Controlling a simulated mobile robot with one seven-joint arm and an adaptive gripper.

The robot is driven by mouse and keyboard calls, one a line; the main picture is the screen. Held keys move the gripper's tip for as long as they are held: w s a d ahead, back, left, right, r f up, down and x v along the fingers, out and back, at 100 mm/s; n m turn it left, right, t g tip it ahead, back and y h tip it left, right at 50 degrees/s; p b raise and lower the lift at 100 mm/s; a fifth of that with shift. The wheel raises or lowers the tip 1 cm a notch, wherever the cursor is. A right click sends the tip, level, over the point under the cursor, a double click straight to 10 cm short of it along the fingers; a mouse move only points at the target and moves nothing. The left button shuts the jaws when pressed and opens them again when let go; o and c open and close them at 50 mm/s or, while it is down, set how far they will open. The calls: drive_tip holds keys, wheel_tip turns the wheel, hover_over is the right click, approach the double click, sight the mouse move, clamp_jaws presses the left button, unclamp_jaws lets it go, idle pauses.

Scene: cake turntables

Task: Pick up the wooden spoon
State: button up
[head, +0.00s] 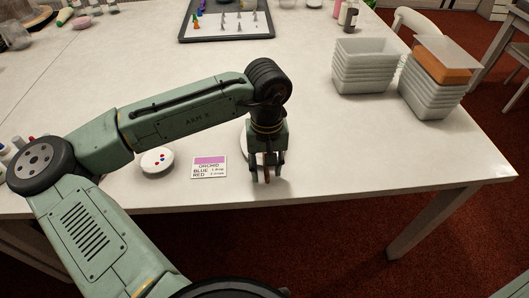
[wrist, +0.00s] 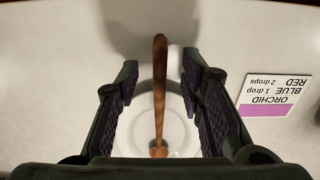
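The wooden spoon (wrist: 160,90) shows in the wrist view as a long brown handle between my gripper's fingers, with a gap on each side. Its lower end lies over a round white dish (wrist: 181,137). In the head view only a small brown bit of the spoon (head: 267,176) shows between the fingers; the rest is hidden by my gripper. My gripper (wrist: 157,85) is open and points down at the table, its fingers on either side of the handle. In the head view my gripper (head: 267,178) is near the table's front edge.
A card reading "ORCHID" (head: 209,167) lies left of my gripper. A small white dish with red and blue dots (head: 157,160) is farther left. Stacked white tubs (head: 363,68) stand at the back right. A tray of piping tips (head: 225,35) lies at the back. The table's right front is clear.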

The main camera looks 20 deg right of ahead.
drive_tip(key=shift+f, duration=0.1)
drive_tip(key=shift+c, duration=0.2)
clamp_jaws()
drive_tip(key=shift+r, duration=0.2)
drive_tip(key=shift+r, duration=0.3)
drive_tip(key=shift+s+a+r+b, duration=0.25)
drive_tip(key=shift+r+b, duration=0.1)
drive_tip(key=shift+r, duration=0.25)
drive_tip(key=shift+s+a+r+b, duration=0.1)
drive_tip(key=shift+a+r+b, duration=0.2)
drive_tip(key=shift+r, duration=0.3)
drive_tip(key=s+a+r+b, duration=0.1)
drive_tip(key=s+a+b, duration=0.1)
drive_tip(key=s+a, duration=0.7)
drive_tip(key=shift+s+a+r, duration=0.25)
drive_tip(key=shift+a+r, duration=0.1)
drive_tip(key=shift+a, duration=0.85)
